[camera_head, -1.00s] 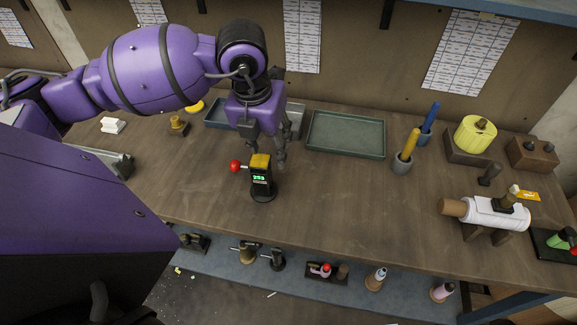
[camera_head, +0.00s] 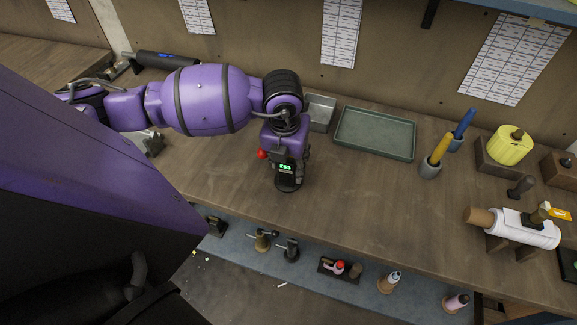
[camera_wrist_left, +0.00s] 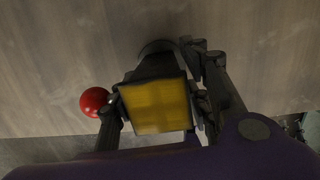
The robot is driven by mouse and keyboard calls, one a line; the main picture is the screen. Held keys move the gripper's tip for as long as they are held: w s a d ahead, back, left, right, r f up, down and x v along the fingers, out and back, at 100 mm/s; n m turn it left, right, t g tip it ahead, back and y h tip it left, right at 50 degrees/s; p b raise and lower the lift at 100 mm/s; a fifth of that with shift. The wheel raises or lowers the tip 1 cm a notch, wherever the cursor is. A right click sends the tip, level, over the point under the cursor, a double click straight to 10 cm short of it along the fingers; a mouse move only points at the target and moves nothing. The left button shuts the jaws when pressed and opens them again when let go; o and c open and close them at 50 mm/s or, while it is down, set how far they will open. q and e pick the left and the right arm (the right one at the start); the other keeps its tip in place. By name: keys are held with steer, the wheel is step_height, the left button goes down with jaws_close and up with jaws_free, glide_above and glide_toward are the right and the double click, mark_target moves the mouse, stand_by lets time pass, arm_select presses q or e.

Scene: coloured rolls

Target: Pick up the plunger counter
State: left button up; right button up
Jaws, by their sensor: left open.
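The plunger counter (camera_head: 287,176) stands upright on the wooden bench. It has a black body, a lit green display and a red ball knob (camera_head: 262,154) on its left side. In the left wrist view its yellow top (camera_wrist_left: 156,106) sits between the two fingers, with the red ball at the left. My left gripper (camera_wrist_left: 160,100) is open around the counter, reaching down from above. In the head view the arm's wrist hides the counter's top. I cannot tell whether the fingers touch its sides. My right gripper is not in view.
A green-grey tray (camera_head: 374,133) lies behind and to the right. Two pots hold a yellow roll (camera_head: 441,148) and a blue roll (camera_head: 464,123). A white roll on a stand (camera_head: 520,228) is at the right. The bench middle is clear. A lower shelf (camera_head: 330,250) holds several small tools.

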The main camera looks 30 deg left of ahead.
arm_select(q)
steer(key=shift+f, duration=0.3)
jaws_close()
steer(key=shift+r, duration=0.1)
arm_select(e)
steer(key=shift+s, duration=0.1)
